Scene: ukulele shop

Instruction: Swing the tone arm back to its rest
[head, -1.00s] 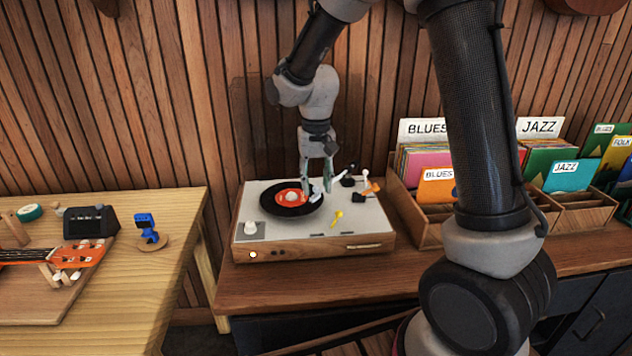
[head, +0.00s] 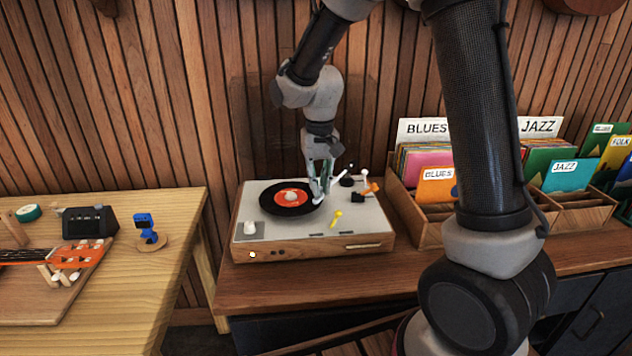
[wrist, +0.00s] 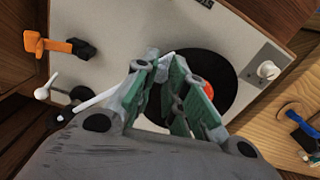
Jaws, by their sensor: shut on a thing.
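The record player (head: 290,240) stands on the wooden counter, with a black record (head: 275,205) with an orange label on its platter. The white tone arm (head: 338,176) runs from its pivot at the back right to the record's right edge; it also shows in the wrist view (wrist: 95,99). My gripper (head: 321,192) points down and is shut on the tone arm near its head end. In the wrist view, the green-padded fingers (wrist: 160,70) partly hide that end. An orange and black piece (head: 370,187), seemingly the rest, stands at the deck's right; the wrist view shows it too (wrist: 50,43).
Record crates (head: 428,232) are close on the right. A wooden workbench (head: 130,270) with a ukulele is on the left.

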